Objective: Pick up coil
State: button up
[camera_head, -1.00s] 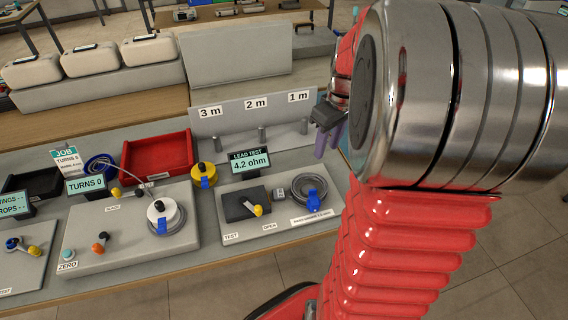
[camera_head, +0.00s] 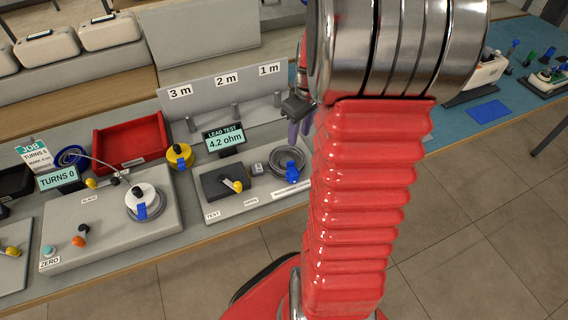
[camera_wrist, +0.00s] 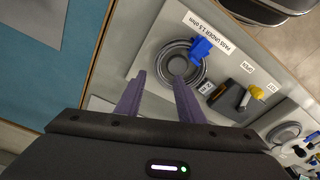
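A grey cable coil (camera_head: 286,161) with a blue tag lies flat at the right end of the lead test board. In the wrist view the coil (camera_wrist: 163,63) lies beyond my fingertips, with its blue tag (camera_wrist: 202,48) on the upper right side. My gripper (camera_head: 296,128) hangs above and behind the coil in the head view. In the wrist view my gripper (camera_wrist: 160,80) is open, with two purple fingers apart and nothing between them. The right fingertip overlaps the coil's near edge in the picture; I cannot tell the height gap.
The test block with a yellow-tipped lever (camera_head: 222,182) and the display reading 4.2 ohm (camera_head: 224,139) stand left of the coil. A pegged rack marked 1 m, 2 m, 3 m (camera_head: 224,98) stands behind. Another coil sits around a white spool (camera_head: 141,196). A red tray (camera_head: 131,143) is further left.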

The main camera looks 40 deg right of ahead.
aim_at(297, 148)
jog(key=shift+w+f, duration=0.1)
jog(key=shift+f, duration=0.65)
jog(key=shift+w+d+f, duration=0.1)
jog(key=shift+w+f, duration=0.1)
jog(key=shift+f, duration=1.1)
jog(key=shift+w+f, duration=0.15)
jog(key=shift+f, duration=1.1)
jog(key=shift+c, duration=0.7)
grip_shut()
